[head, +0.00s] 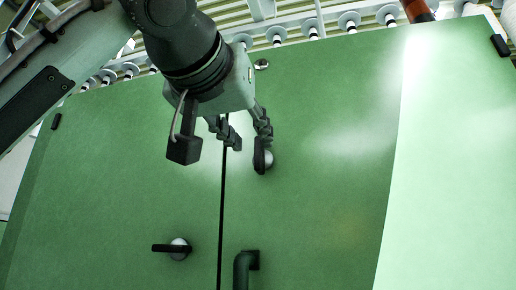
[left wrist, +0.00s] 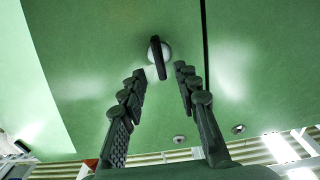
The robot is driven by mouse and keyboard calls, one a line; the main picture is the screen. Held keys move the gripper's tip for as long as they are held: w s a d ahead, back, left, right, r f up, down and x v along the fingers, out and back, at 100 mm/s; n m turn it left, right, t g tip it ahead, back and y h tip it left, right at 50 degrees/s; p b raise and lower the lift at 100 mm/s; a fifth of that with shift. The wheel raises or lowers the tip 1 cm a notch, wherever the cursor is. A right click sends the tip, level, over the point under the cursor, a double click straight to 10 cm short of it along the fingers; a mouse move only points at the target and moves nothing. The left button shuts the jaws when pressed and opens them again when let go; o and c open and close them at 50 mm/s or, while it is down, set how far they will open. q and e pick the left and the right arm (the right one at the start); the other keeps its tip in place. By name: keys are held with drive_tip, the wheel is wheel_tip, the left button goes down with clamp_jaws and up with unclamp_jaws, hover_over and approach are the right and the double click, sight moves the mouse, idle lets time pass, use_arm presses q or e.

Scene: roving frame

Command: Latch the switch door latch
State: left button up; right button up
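The green cabinet (head: 310,210) has two doors with a dark vertical seam between them. A latch with a black lever on a pale round base (head: 269,159) is on the right door, near the seam; its lever stands nearly upright. The left wrist view shows this latch (left wrist: 158,55) just beyond and between my fingertips, its lever slightly tilted. My left gripper (head: 248,142) is open, with a finger to each side of the lever; contact is not clear. A second latch (head: 178,248), lower on the left door, has its lever level. My right gripper is not in view.
A dark green bar handle (head: 243,268) stands out from the right door below the upper latch. White insulators (head: 277,36) line the cabinet's top edge. The door face right of the gripper is clear.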

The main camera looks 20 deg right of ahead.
sight(257, 149)
use_arm(q)
drive_tip(key=x, duration=0.5)
drive_tip(key=shift+p, duration=0.35)
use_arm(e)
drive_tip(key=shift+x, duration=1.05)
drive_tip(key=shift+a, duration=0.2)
use_arm(q)
clamp_jaws()
